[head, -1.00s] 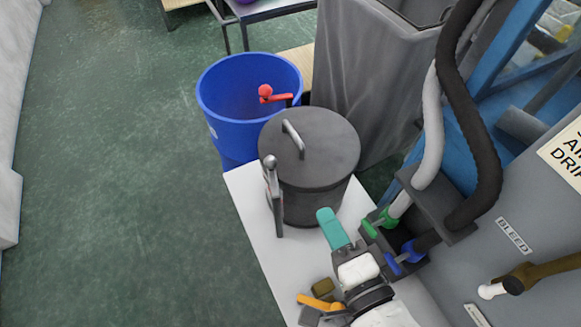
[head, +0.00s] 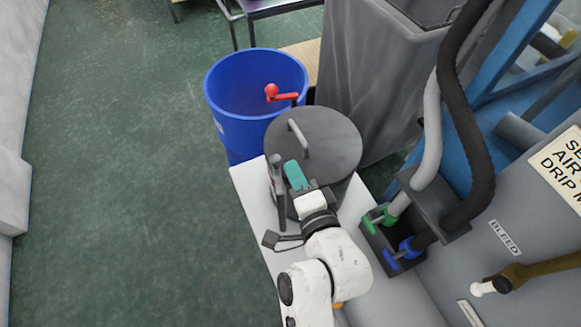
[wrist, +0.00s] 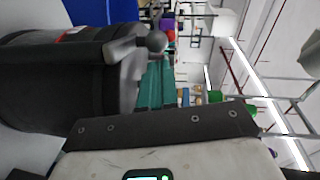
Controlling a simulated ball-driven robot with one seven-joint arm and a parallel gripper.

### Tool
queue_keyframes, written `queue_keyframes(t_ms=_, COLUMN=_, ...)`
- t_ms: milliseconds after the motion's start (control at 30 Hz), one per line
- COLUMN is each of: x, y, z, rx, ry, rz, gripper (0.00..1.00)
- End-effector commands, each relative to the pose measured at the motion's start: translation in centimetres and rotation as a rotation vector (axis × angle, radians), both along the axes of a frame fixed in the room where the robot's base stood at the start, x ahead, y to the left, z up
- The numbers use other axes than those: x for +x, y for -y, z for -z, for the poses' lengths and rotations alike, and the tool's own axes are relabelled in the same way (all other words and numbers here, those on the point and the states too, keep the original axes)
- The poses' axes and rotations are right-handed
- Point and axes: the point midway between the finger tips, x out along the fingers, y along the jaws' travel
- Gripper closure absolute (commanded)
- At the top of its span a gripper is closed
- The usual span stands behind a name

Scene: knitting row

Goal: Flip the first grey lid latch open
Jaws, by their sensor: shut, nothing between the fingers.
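The dark grey pot (head: 335,148) stands on a white table, its round lid on and a bar handle on top. The grey lid latch (head: 281,205) is an upright lever with a ball knob on the pot's left side. In the wrist view the lever (wrist: 72,52) runs across the pot wall to its ball (wrist: 155,41). My gripper (head: 295,176) has teal fingers, shut and empty, just right of the latch. In the wrist view the fingertips (wrist: 150,83) are close to the ball; I cannot tell whether they touch it.
A dark loop-shaped handle (head: 272,240) is at the table's left edge. Green and blue valve handles (head: 402,250) and hoses are at right. The floor at left is clear.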

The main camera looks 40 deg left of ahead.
Motion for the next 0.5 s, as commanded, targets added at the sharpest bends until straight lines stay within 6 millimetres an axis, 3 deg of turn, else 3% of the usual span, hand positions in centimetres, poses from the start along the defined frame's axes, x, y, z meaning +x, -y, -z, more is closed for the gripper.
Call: queue_keyframes(t_ms=500, x=-0.33, y=-0.90, z=0.20, rx=0.001, ry=0.000, rz=0.000, gripper=1.00)
